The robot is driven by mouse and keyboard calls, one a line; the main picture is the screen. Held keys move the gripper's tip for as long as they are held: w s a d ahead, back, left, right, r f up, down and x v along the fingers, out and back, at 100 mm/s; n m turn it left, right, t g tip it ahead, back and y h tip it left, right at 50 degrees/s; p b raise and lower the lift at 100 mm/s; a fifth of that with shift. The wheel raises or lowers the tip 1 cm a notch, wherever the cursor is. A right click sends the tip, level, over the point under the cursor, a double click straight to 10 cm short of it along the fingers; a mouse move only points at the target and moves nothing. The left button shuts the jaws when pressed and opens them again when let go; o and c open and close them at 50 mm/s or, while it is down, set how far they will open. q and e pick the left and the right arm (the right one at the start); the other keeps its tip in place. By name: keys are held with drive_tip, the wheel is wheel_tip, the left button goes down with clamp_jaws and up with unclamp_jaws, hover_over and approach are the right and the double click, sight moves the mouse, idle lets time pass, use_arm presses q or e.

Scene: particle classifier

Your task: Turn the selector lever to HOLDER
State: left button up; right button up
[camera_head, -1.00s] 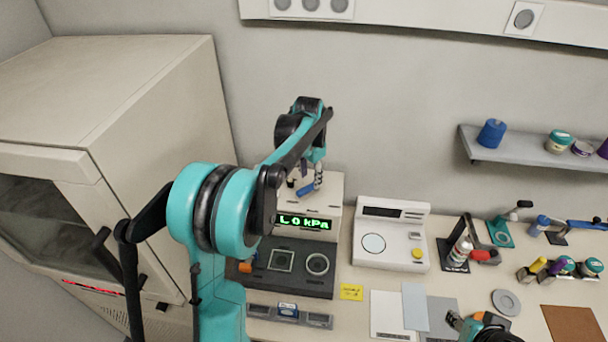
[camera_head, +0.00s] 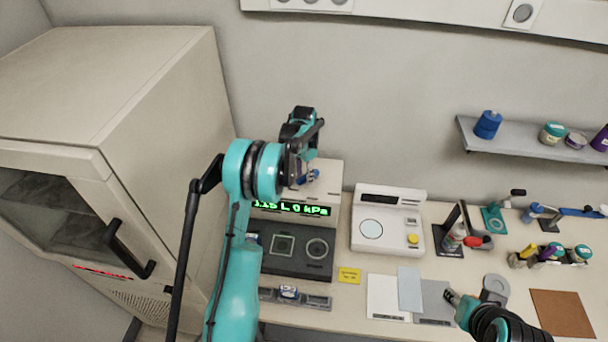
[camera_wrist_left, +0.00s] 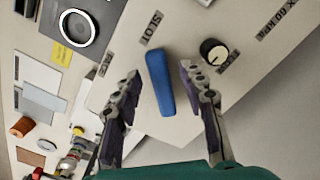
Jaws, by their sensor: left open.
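The blue selector lever (camera_wrist_left: 160,82) is on top of the pale classifier box (camera_wrist_left: 210,95). In the left wrist view its upper end points near the word SLOT; another label left of it is partly hidden and unreadable. My left gripper (camera_wrist_left: 160,85) is open, with one finger on each side of the lever and visible gaps between. In the head view the lever (camera_head: 313,175) shows beside my left gripper (camera_head: 303,180), partly covered by it. The box's green display (camera_head: 290,208) reads kPa, partly hidden. My right gripper (camera_head: 452,297) is low at the right; its jaw state is unclear.
A black-and-white knob (camera_wrist_left: 213,50) stands right of the lever on the box top. A dark plate (camera_head: 300,263) lies in front of the box, and a white scale (camera_head: 388,220) stands to its right. A large cabinet (camera_head: 130,120) is at the left.

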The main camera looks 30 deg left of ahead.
use_arm(q)
drive_tip(key=shift+f, duration=0.15)
clamp_jaws()
